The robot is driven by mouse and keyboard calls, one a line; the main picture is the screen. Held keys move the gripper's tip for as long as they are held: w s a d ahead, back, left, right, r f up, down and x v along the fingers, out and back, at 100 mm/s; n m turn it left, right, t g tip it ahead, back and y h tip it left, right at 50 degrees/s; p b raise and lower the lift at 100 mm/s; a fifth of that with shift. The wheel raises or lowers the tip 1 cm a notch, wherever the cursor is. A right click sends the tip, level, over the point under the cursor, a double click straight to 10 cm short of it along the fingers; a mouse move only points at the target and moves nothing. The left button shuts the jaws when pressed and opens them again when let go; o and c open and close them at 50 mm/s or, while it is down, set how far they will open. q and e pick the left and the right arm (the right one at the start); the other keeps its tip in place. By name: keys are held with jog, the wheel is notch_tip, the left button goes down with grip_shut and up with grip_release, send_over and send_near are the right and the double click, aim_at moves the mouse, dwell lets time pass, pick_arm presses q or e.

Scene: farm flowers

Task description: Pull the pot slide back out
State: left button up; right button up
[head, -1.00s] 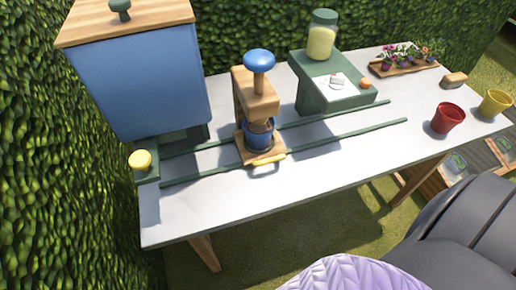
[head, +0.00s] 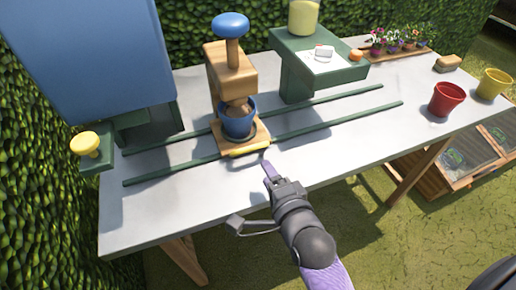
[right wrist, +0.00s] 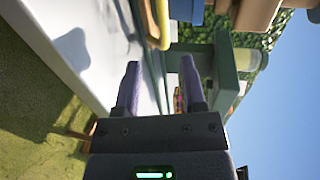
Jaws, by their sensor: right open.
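The pot slide (head: 262,135) is a wooden plate on two green rails, with a yellow handle (head: 250,150) along its front edge. A blue pot (head: 238,119) with brown filling sits on it, under the wooden press with its blue knob (head: 231,25). My right gripper (head: 268,168) is just in front of the handle, apart from it, at the table's front side. In the right wrist view its purple fingers (right wrist: 160,68) are spread with nothing between them. The yellow handle (right wrist: 155,28) shows above them there. My left gripper is not in view.
A blue hopper (head: 85,60) with a yellow knob (head: 86,144) stands at the left. A green stand (head: 318,62) holds a jar and papers behind the rails (head: 340,121). A red pot (head: 446,98) and a yellow pot (head: 494,83) stand at the right. The front tabletop is clear.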

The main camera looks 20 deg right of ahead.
aim_at(253, 150)
jog(key=b+x, duration=0.4)
jog(key=x, duration=0.5)
jog(key=shift+w, duration=0.15)
jog(key=shift+w+r, duration=0.1)
jog(key=shift+w, duration=0.25)
jog(key=c, duration=0.6)
grip_shut()
